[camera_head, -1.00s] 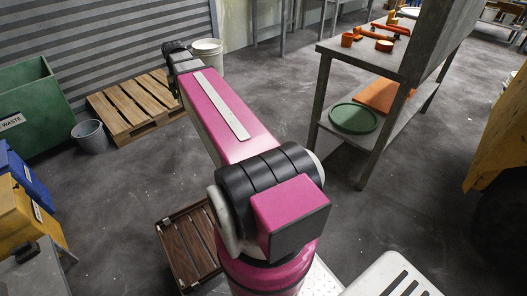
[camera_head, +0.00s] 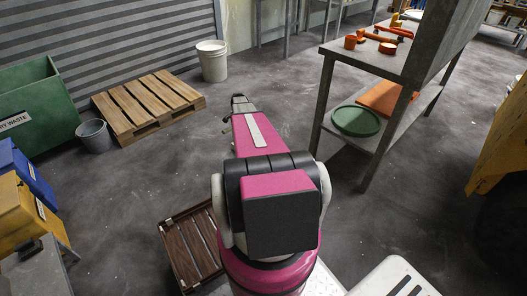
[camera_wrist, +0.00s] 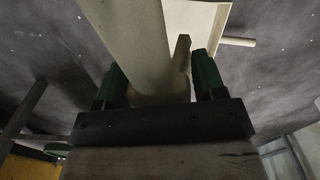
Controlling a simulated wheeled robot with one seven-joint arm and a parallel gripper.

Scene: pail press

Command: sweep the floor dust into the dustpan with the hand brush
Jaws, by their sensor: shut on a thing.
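My gripper (camera_wrist: 160,86), with two green fingers, is shut on a thick cream handle (camera_wrist: 135,40) in the wrist view. This is probably the hand brush; its bristles cannot be made out. Beyond it at the top lies a pale flat-walled thing (camera_wrist: 207,18) with a short handle (camera_wrist: 238,41) to the right, probably the dustpan. I cannot tell whether the brush touches it. A narrow brownish piece (camera_wrist: 183,52) stands beside the right finger. Small pale specks dot the grey floor (camera_wrist: 270,85); no clear dust pile shows. In the head view my arm hides the gripper and what it holds.
A wooden pallet (camera_head: 148,106), a white bucket (camera_head: 212,64), a grey pail (camera_head: 94,136) and a green bin (camera_head: 40,115) stand at the left. A grey shelf table (camera_head: 372,60) stands at the right. A brown slatted crate (camera_head: 192,245) lies near my base. Floor between is open.

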